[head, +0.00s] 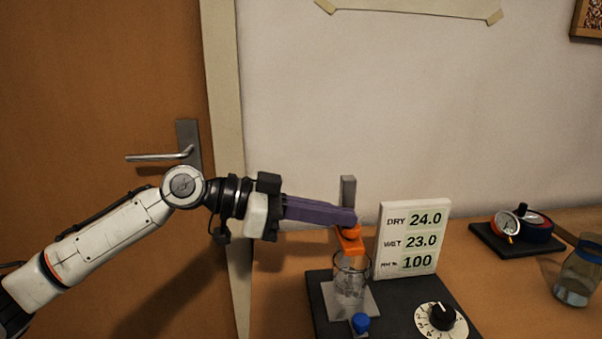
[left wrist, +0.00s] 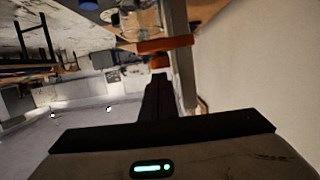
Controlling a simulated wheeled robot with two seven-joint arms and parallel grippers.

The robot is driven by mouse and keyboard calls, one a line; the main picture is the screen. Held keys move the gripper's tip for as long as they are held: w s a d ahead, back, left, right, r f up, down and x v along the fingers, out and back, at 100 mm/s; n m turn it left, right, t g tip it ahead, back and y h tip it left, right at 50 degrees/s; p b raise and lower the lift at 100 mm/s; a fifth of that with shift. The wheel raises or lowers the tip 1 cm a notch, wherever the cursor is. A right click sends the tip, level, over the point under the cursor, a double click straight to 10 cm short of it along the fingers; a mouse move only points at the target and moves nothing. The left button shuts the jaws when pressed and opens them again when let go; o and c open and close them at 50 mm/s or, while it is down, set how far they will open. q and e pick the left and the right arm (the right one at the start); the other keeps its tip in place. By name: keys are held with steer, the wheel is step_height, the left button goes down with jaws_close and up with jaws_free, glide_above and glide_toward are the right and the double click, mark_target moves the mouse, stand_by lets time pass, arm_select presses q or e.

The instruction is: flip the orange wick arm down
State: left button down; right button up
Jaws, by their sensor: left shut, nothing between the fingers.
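The orange wick arm (head: 349,241) is on a grey post (head: 348,192), above a clear glass beaker (head: 351,285). My left gripper (head: 352,219) is shut and empty, its purple fingers reaching from the left to just above the orange arm. I cannot tell whether the fingertips touch it. In the left wrist view the orange arm (left wrist: 165,45) lies just beyond the dark fingertips (left wrist: 160,78). The fingers hide part of the post and the arm's pivot. My right gripper is not in view.
A display card (head: 411,240) reading DRY 24.0, WET 23.0 and 100 stands right of the beaker. The black base (head: 385,318) carries a white dial (head: 441,320) and a blue knob (head: 360,323). A glass jar (head: 578,274) and a dark tray (head: 492,243) are farther right.

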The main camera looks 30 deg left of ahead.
arm_select(q)
steer(key=s+a+r+b, duration=0.2)
steer(key=s+a+r, duration=0.3)
steer(key=a, duration=0.3)
steer(key=shift+s+r, duration=0.25)
steer(key=shift+r, duration=0.25)
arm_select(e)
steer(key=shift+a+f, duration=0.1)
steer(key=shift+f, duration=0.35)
